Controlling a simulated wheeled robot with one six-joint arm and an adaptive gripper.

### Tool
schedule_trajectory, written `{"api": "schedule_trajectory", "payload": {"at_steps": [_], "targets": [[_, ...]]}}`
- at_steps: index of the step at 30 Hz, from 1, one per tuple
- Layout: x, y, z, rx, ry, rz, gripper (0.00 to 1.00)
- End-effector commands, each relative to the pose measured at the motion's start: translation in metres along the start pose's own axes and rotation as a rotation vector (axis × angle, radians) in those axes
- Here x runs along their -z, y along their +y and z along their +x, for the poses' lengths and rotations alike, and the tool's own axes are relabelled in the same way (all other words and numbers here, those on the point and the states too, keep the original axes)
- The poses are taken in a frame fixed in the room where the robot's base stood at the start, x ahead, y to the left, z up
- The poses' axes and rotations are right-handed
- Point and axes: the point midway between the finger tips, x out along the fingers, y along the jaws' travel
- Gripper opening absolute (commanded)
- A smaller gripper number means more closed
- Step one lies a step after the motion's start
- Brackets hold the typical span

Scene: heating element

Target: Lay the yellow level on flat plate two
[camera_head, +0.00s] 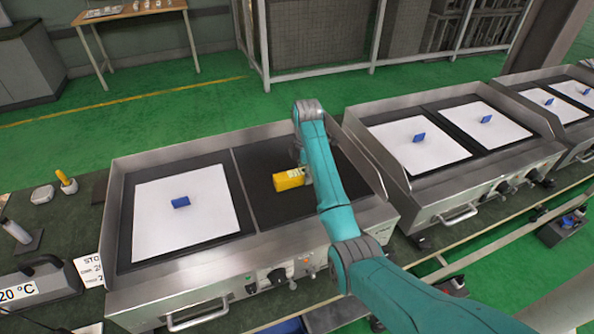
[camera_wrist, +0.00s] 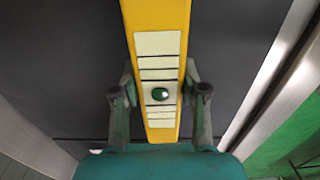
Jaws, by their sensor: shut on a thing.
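The yellow level (camera_head: 289,180) is a bar with a yellow body, and in the wrist view (camera_wrist: 157,22) it shows a pale scale with dark lines and a green bubble. My gripper (camera_wrist: 160,88) is shut on it, one finger at each long side. In the head view my gripper (camera_head: 306,170) is partly hidden by my arm. The level is over the bare dark right-hand plate (camera_head: 262,158) of the near griddle. I cannot tell whether it touches the plate. No plate number is readable.
The near griddle's left plate carries a white sheet (camera_head: 160,230) with a blue block (camera_head: 181,202). Raised metal walls (camera_head: 365,160) edge the griddle. A second griddle on the right has white sheets with blue blocks (camera_head: 419,137). Tools lie on the bench at left.

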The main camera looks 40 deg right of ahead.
Motion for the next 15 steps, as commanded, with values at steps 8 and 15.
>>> {"api": "schedule_trajectory", "payload": {"at_steps": [8, 15], "targets": [[-0.0053, -0.01, 0.0081, -0.001, 0.0, 0.0, 0.0], [-0.005, -0.0098, 0.0102, -0.001, 0.0, 0.0, 0.0]]}}
